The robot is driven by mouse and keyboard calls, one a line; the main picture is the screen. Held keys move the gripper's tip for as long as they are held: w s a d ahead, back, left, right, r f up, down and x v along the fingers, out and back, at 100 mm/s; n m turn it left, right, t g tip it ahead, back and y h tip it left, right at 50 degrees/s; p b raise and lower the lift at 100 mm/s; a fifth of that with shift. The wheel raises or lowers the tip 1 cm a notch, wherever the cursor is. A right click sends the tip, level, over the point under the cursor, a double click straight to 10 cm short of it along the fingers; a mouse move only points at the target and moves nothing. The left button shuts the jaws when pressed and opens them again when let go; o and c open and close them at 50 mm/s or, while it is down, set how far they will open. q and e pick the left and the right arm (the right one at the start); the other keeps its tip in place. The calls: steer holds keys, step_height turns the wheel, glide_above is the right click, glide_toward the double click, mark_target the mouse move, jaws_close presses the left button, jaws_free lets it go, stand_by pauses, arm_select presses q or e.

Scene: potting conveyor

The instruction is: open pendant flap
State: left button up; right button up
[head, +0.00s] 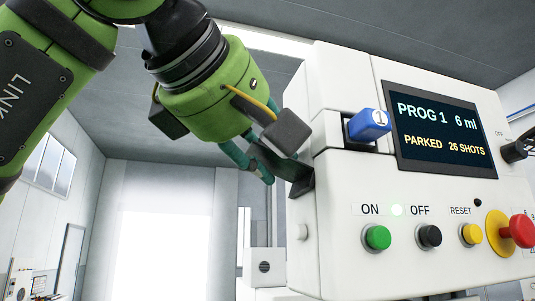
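The white control pendant (440,204) fills the right side of the view, tilted in the picture. A blue tab marked 1 (369,125) sticks out of a dark slot left of its display. A dark piece (300,181) sits at the pendant's left edge, partly behind my gripper; I cannot tell whether it is the flap. My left gripper (268,158) comes in from the upper left, its teal fingers and a grey block close to that edge. Whether it touches anything, or how far its fingers are apart, I cannot tell. My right gripper is out of view.
The display (440,126) reads PROG 1, 6 ml, PARKED, 26 SHOTS. Below are a green ON button (377,237), black OFF button (428,236), yellow RESET button (471,234) and red emergency stop (519,231). A black knob (515,151) is at the right edge. Open room lies left of the pendant.

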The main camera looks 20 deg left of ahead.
arm_select(q)
steer(key=shift+s+a+r, duration=0.15)
steer(key=shift+s, duration=0.4)
steer(key=c, duration=0.3)
steer(key=shift+a, duration=0.1)
jaws_close()
steer(key=shift+s+b, duration=0.1)
steer(key=shift+b, duration=0.25)
steer(key=shift+s+a+f+n+t+b, duration=0.1)
steer(key=shift+a+f+n+t+b, duration=0.15)
steer(key=shift+f+n+t+b, duration=0.6)
steer(key=shift+s+a+r+h+b, duration=0.1)
steer(key=shift+r+h+b, duration=0.3)
steer(key=shift+b, duration=0.4)
steer(key=shift+r, duration=0.15)
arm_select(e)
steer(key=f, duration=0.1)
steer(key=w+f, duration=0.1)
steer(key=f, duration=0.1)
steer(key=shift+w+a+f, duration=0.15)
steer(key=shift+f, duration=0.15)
